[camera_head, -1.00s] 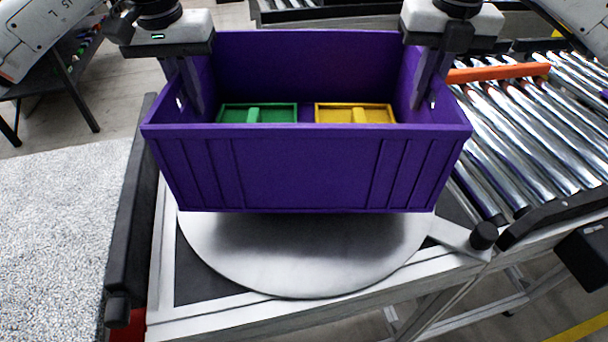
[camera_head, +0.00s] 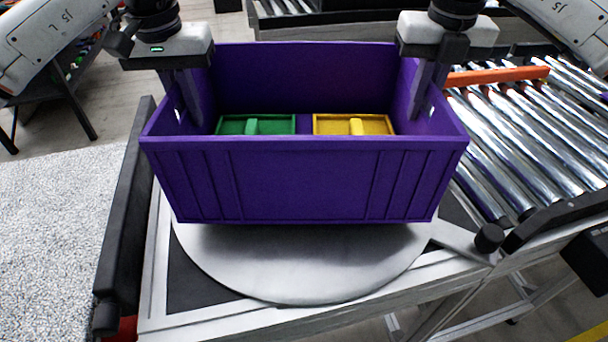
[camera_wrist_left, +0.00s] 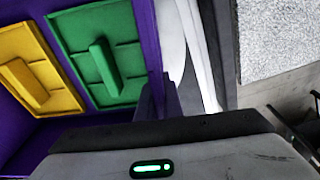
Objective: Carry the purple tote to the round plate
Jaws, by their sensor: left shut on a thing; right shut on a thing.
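The purple tote (camera_head: 305,182) is level over the round plate (camera_head: 300,270), with a dark shadow beneath it; whether its far side touches the plate is hidden. A green piece (camera_head: 232,125) and a yellow piece (camera_head: 345,124) lie inside the tote, and both show in the left wrist view, green (camera_wrist_left: 115,85) and yellow (camera_wrist_left: 30,50). My left gripper (camera_head: 190,100) is shut on the tote's left wall. My right gripper (camera_head: 424,95) is shut on its right wall. The fingertips are partly hidden by the tote walls.
A roller conveyor (camera_head: 530,130) with an orange bar (camera_head: 495,75) lies to the right. A black rail (camera_head: 125,220) borders the plate's stand at left. A small arm with a black knob (camera_head: 489,237) sits at the plate's right. Grey carpet (camera_head: 60,220) is at far left.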

